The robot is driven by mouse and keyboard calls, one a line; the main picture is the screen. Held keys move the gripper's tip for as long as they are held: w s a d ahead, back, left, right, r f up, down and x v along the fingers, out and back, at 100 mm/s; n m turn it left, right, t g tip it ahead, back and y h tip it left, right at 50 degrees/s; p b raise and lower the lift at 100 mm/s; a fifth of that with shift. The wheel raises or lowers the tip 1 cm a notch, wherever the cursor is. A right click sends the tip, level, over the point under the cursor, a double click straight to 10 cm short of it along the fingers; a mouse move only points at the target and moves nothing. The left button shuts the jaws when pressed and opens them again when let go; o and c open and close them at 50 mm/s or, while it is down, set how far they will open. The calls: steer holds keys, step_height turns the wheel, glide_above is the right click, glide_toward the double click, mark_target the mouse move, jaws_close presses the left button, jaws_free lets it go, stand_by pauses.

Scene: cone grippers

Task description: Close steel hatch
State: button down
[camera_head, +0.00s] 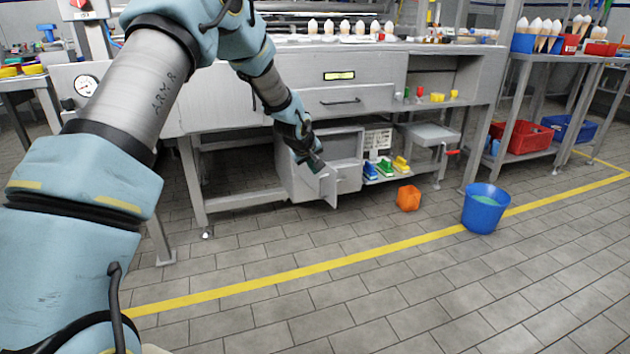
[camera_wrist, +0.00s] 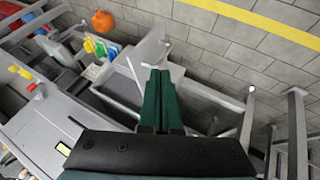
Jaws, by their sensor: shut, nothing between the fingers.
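The steel hatch (camera_head: 329,187) is a grey metal door at the front of the low steel cabinet (camera_head: 298,181) under the workbench. It stands swung outward, seen nearly edge-on. My gripper (camera_head: 318,165) is in front of the cabinet, close above and to the left of the hatch in the head view. Whether it touches the hatch cannot be told. In the wrist view the dark green fingers (camera_wrist: 160,72) are together and empty, with pale metal panels just beyond their tips. Part of the cabinet front is hidden behind my gripper.
The workbench (camera_head: 290,110) overhangs the cabinet. The tiled floor in front is clear.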

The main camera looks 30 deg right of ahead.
steer(key=b, duration=0.1)
glide_toward(334, 183)
step_height(334, 183, down, 4)
steer(key=w+a, duration=0.1)
steer(key=a, duration=0.2)
steer(key=shift+w+d+f, duration=0.1)
steer(key=shift+w+d, duration=0.1)
steer(key=shift+d, duration=1.05)
steer(key=shift+w+d, duration=0.25)
steer(key=shift+d, duration=1)
steer(key=shift+d+b, duration=0.15)
steer(key=shift+b, duration=0.2)
